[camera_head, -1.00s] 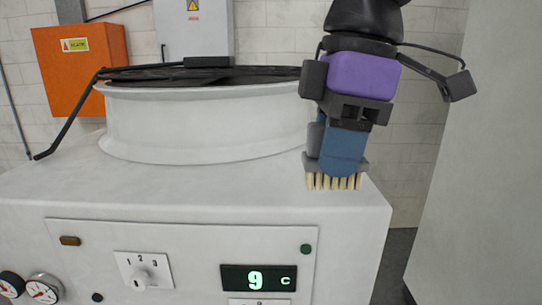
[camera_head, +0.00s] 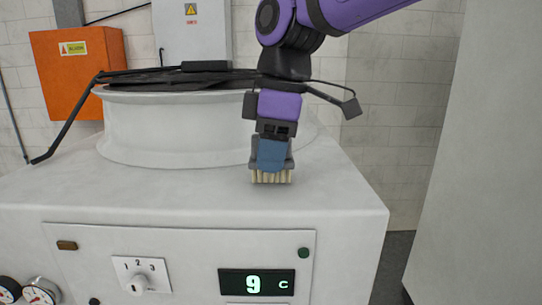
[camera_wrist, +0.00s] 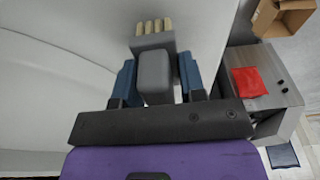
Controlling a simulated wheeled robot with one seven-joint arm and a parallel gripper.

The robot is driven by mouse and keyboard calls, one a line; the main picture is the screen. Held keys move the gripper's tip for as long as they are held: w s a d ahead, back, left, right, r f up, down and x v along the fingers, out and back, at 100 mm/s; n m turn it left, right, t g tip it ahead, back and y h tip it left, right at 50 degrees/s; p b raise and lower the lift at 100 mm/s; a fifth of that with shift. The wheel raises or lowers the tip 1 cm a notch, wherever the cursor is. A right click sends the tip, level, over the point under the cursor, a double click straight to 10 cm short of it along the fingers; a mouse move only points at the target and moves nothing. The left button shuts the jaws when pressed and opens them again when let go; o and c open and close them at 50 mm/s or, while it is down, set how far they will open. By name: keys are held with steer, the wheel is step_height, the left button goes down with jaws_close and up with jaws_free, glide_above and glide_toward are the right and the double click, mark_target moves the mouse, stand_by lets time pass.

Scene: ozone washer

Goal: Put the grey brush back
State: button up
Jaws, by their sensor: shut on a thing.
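The grey brush (camera_head: 271,177) has pale bristles that point down in the head view. My gripper (camera_head: 271,158) is shut on its grey body, with blue fingers on both sides. The wrist view shows the brush (camera_wrist: 156,72) between the two fingers, its bristles beyond the fingertips. The brush is in front of the round white drum of the washer (camera_head: 110,205), over the right part of its flat top. I cannot tell whether the bristles touch that top. Part of the brush body is hidden by the near finger.
The round drum rim (camera_head: 190,125) stands left of my gripper, with a dark lid (camera_head: 180,76) on it. The washer top right of the brush is clear. The wrist view shows a grey cabinet (camera_wrist: 262,95) with a red cloth (camera_wrist: 248,81) and an open cardboard box (camera_wrist: 283,17).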

steer(key=shift+f, duration=0.45)
steer(key=o, duration=0.8)
steer(key=r, duration=0.4)
steer(key=d+r, duration=0.1)
steer(key=r, duration=0.7)
steer(key=shift+d, duration=0.4)
